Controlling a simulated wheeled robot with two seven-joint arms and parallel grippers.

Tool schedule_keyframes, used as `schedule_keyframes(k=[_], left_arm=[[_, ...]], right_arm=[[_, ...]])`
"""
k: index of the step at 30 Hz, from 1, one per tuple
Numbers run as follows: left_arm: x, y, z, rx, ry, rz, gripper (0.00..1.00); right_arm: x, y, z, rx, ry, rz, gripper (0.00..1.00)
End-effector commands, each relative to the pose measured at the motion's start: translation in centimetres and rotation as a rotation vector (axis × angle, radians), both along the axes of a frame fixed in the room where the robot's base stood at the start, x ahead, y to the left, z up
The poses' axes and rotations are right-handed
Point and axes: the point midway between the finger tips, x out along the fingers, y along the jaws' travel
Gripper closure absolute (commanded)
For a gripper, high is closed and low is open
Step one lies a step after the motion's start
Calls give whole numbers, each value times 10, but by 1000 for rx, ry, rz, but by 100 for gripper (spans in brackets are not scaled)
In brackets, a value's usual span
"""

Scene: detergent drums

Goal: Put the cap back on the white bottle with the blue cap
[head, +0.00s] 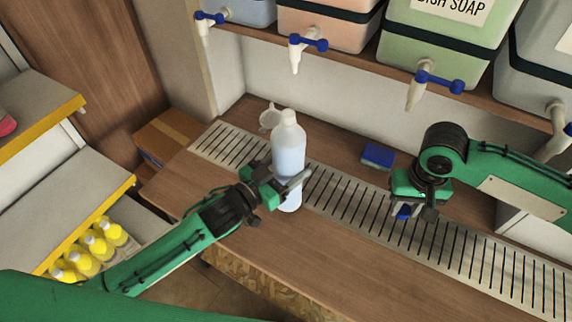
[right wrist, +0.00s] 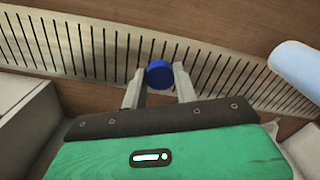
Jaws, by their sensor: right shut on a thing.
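The white bottle (head: 288,150) stands upright and uncapped at the slotted metal grate, and its body looks translucent. My left gripper (head: 284,182) is at the bottle's lower half, with a finger across its front, and appears closed around it. My right gripper (head: 405,211) is shut on the blue cap (right wrist: 160,74), which shows between its fingertips in the right wrist view. The cap also shows below the gripper in the head view (head: 404,212). It is held over the grate, to the right of the bottle and apart from it. Part of the bottle shows at the right wrist view's right edge (right wrist: 298,68).
A white funnel-like vessel (head: 270,118) is close behind the bottle. A blue sponge (head: 378,156) lies on the wooden counter behind the grate (head: 335,192). Drums with taps (head: 420,88) overhang the back. Yellow bottles (head: 97,246) stand on a shelf at lower left.

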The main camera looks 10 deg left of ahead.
Motion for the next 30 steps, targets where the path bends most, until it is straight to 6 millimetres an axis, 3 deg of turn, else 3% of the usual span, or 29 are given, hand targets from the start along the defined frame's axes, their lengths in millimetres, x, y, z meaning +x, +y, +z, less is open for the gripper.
schedule_keyframes(k=[6, 10, 22, 26, 30], left_arm=[[0, 0, 0, -1, -1, 1, 100], [0, 0, 2, -2, -2, 0, 100], [0, 0, 3, -3, -5, 0, 100], [0, 0, 3, -3, -5, 0, 100], [0, 0, 3, -3, -5, 0, 100]], right_arm=[[-1, 0, 2, 0, -1, -1, 95], [-14, 3, 13, 0, -3, -10, 95], [-109, -7, 81, -1, -5, -97, 95], [-114, -10, 96, -4, 17, -127, 95], [-110, 8, 112, 1, -7, -181, 95]])
